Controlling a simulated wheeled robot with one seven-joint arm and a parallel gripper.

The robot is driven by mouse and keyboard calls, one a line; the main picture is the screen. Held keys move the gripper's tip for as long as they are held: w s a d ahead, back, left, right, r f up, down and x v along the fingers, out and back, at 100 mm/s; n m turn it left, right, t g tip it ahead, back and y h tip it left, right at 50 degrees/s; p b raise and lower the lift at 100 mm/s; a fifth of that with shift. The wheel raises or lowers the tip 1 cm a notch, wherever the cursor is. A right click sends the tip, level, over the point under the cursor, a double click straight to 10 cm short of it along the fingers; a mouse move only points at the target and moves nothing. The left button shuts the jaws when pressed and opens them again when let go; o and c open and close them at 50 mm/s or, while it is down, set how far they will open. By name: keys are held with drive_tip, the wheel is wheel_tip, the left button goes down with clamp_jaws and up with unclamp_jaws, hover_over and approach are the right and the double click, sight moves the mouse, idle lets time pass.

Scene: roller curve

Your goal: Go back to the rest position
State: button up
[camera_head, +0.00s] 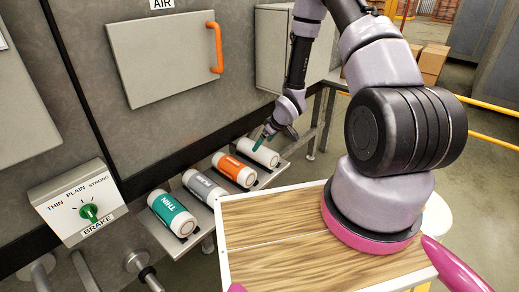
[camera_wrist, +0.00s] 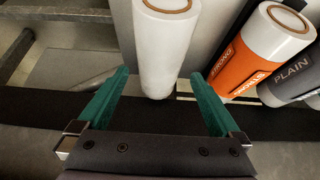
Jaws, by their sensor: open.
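My gripper (camera_wrist: 160,105) has green fingers and is open in the wrist view. The white roller (camera_wrist: 165,50) lies beyond and between its fingertips, and I cannot tell whether they touch it. In the head view my gripper (camera_head: 264,138) hangs low over the upper end of the shelf, at the white roller (camera_head: 258,152). My arm reaches there from its pink-ringed base on the wooden top at the right.
An orange STRONG roller (camera_head: 235,171), a grey PLAIN roller (camera_head: 205,188) and a green THIN roller (camera_head: 172,213) lie along the shelf. A brake dial box (camera_head: 80,200) stands at left. A cabinet door (camera_head: 165,60) with an orange handle (camera_head: 214,47) is behind. The wooden top (camera_head: 270,225) is clear.

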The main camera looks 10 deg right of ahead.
drive_tip(key=v, duration=0.3)
drive_tip(key=shift+s+d+r, duration=0.1)
drive_tip(key=shift+r, duration=0.15)
drive_tip(key=s+d+r+m+h, duration=0.1)
drive_tip(key=d+r+m, duration=0.1)
drive_tip(key=r, duration=0.8)
drive_tip(key=s+d+r+m+t+h, duration=0.1)
drive_tip(key=s+d+r+m+h, duration=0.15)
drive_tip(key=r, duration=0.75)
drive_tip(key=s+d+r+m, duration=0.1)
drive_tip(key=d+r, duration=0.1)
drive_tip(key=r, duration=0.8)
drive_tip(key=s+a+r+m+y, duration=0.1)
drive_tip(key=s+a+r+m, duration=0.1)
drive_tip(key=s+r, duration=0.6)
drive_tip(key=s+a+r+m+t+y, duration=0.1)
drive_tip(key=s+r+m, duration=0.3)
drive_tip(key=s+r, duration=0.4)
drive_tip(key=s+a, duration=0.1)
drive_tip(key=s, duration=0.4)
drive_tip(key=shift+s+r, duration=0.2)
drive_tip(key=shift+r, duration=0.1)
